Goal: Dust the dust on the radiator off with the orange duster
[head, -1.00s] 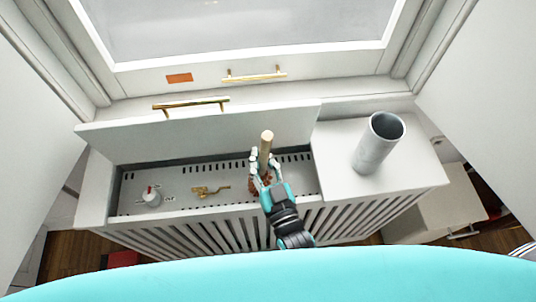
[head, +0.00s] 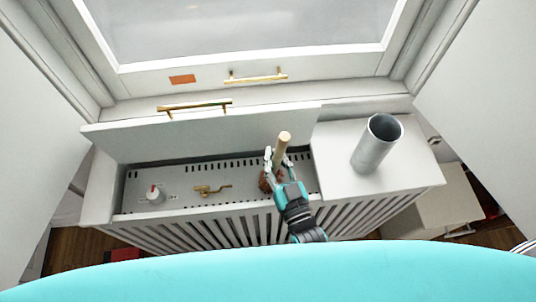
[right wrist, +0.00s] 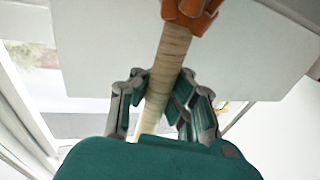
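My right gripper (head: 279,166) is shut on the wooden handle of the orange duster (head: 283,146), over the right part of the open radiator compartment (head: 225,178). The handle's pale end points up. The orange-brown head (head: 266,180) shows below, partly hidden by the gripper; I cannot tell whether it touches the radiator. In the right wrist view the handle (right wrist: 168,65) runs between the fingers, with the orange head (right wrist: 190,14) at the top edge. I cannot make out dust on the radiator. My left gripper is not in view.
In the compartment are a white valve knob with a red mark (head: 155,194) and a brass fitting (head: 212,190). A raised lid with a brass handle (head: 195,106) stands behind it. A grey metal cylinder (head: 372,146) stands on the right cover. A window is behind.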

